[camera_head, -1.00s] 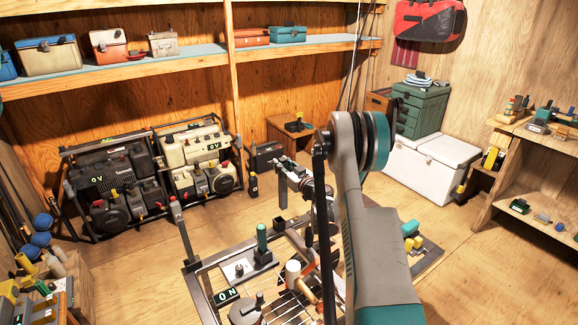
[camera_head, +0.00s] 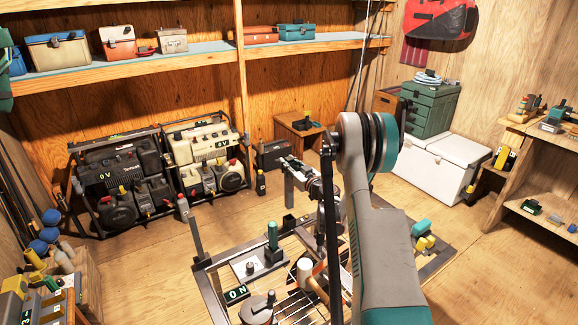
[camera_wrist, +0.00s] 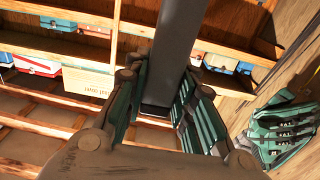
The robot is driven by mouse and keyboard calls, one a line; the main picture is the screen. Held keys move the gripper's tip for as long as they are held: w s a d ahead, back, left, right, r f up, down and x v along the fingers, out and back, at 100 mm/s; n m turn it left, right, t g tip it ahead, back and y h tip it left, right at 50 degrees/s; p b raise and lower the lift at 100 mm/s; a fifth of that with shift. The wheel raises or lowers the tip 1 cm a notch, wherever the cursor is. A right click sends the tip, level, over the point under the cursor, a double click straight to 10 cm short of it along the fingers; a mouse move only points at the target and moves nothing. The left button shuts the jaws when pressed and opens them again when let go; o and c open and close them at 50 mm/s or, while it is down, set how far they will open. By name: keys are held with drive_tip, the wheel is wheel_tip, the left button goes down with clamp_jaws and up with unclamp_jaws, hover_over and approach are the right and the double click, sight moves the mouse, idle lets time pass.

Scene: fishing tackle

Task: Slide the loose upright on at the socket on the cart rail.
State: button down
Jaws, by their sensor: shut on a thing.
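The loose upright is a dark grey post (camera_head: 289,188), hanging roughly vertical from my gripper (camera_head: 290,164). In the wrist view the post (camera_wrist: 183,45) runs between the two fingers of my gripper (camera_wrist: 158,100), which are shut on it. The cart (camera_head: 205,285) stands below, with a fixed upright (camera_head: 190,228) at its left corner. A small dark block on its rear rail (camera_head: 289,223), seemingly the socket, lies just under the post's lower end. A small gap shows between them in the picture; their depth alignment is unclear. My arm hides the cart's right part.
The cart deck holds a green-handled tool (camera_head: 272,238), a mallet (camera_head: 305,268) and a dark round pot (camera_head: 257,308). Two generators (camera_head: 110,185) stand behind at left. A white cooler (camera_head: 440,165) is at right.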

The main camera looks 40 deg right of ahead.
sight(291, 189)
drive_tip(key=shift+f+b, duration=0.5)
drive_tip(key=shift+f, duration=4.9)
drive_tip(key=c, duration=1.3)
unclamp_jaws()
drive_tip(key=shift+r, duration=0.15)
wheel_tip(291, 189, up, 10)
drive_tip(key=shift+f, duration=0.15)
